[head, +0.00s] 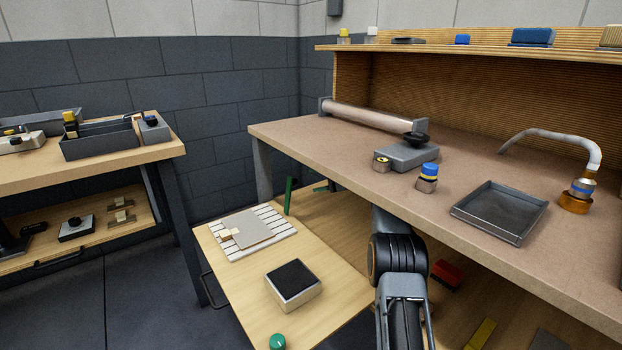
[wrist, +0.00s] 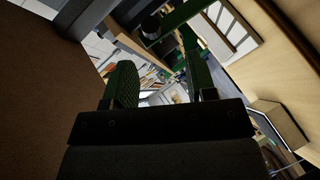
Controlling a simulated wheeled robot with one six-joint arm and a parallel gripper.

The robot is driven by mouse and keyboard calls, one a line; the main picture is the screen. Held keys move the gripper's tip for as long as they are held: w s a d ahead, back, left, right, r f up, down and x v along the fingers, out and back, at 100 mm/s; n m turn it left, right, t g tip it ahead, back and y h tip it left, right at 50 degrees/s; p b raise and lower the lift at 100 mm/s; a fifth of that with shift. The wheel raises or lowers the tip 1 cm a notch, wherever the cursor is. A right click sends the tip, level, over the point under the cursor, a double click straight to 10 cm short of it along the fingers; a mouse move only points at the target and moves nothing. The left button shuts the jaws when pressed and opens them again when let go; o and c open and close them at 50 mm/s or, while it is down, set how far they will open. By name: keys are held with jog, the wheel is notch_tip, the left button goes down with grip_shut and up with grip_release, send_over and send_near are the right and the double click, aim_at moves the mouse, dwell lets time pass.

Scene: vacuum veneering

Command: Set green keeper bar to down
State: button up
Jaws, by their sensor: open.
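The green keeper bar (head: 288,196) stands upright at the back of the pulled-out lower board in the head view, beside the slatted panel. In the wrist view a green bar (wrist: 184,18) slants across the top, beyond my fingertips, with a dark round knob next to it. My gripper (wrist: 158,68) is open, its two fingers apart with no object clearly held between them. I cannot tell whether a finger touches the bar. In the head view my arm reaches in below the worktop, and the gripper is hidden.
The worktop (head: 400,195) overhangs my arm. The lower board (head: 235,287) holds a white slatted panel (head: 270,222) with a thin sheet, a black-topped block (head: 293,283) and a green knob (head: 277,342). A red block (head: 447,275) lies under the worktop. A side bench stands left.

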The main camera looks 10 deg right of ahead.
jog(key=w+p+x, duration=0.1)
jog(key=p+x, duration=0.3)
jog(key=x, duration=0.2)
jog(key=shift+t+p, duration=0.3)
jog(key=shift+w+a+r, duration=0.1)
jog(key=shift+r, duration=0.05)
